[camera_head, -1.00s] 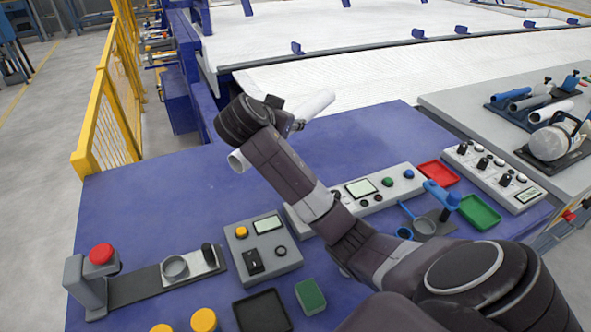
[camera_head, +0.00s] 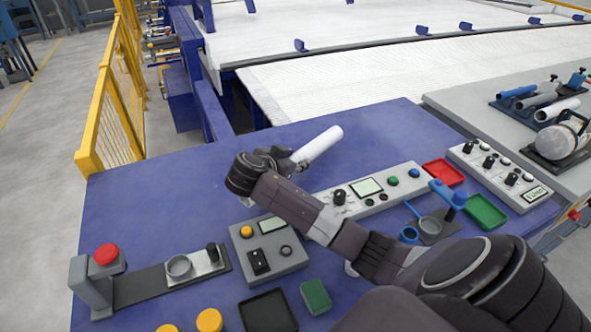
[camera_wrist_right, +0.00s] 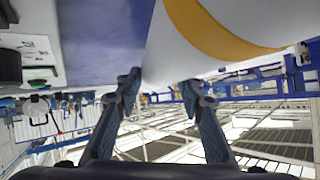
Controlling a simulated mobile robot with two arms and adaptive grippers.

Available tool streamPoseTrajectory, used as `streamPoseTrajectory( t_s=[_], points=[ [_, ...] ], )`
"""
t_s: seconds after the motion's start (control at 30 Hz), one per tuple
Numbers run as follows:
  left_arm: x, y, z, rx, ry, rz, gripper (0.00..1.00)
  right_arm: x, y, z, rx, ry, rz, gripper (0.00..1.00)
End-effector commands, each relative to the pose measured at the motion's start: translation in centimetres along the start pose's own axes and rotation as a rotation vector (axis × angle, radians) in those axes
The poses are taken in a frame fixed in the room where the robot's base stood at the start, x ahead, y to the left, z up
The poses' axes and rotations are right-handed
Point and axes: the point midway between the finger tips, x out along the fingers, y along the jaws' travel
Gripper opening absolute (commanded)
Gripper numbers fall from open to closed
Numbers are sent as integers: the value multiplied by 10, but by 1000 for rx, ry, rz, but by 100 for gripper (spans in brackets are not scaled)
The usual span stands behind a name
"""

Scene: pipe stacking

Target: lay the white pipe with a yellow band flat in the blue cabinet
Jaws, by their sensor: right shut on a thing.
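A white pipe (camera_head: 320,145) is held by my right gripper (camera_head: 286,161) over the blue worktop (camera_head: 375,128). The pipe points toward the upper right in the head view. In the right wrist view the white pipe (camera_wrist_right: 178,55) fills the top middle, and its yellow band (camera_wrist_right: 212,28) shows there. My right gripper (camera_wrist_right: 160,86) has its fingertips at the pipe's lower edge. In the head view my right arm hides the pipe's near part. I cannot clearly make out a separate blue cabinet. My left gripper is not in view.
Control boxes (camera_head: 268,250), a red tray (camera_head: 443,172) and a green tray (camera_head: 485,212) stand along the worktop's front and right. A yellow railing (camera_head: 113,110) is at left. Other pipes (camera_head: 540,99) lie in a rack on the grey table at right. The worktop's left middle is clear.

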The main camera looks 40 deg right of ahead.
Motion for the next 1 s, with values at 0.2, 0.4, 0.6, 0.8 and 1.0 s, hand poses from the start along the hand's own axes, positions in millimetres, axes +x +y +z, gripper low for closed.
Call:
streamPoseTrajectory(
  t_s=[0.2, 0.4, 0.6, 0.8, 1.0],
  points=[
    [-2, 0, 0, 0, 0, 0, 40, 15, 6, 26, -5, 1, 2, 0],
    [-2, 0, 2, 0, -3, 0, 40, 21, 8, 36, 0, 1, -1, 0],
    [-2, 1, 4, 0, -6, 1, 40, 21, 8, 37, -1, -1, 0, 41],
    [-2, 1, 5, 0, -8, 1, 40, 20, 8, 37, -1, -1, 0, 54],
    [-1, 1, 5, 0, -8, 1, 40, 20, 8, 37, -1, -1, 0, 54]
  ],
)
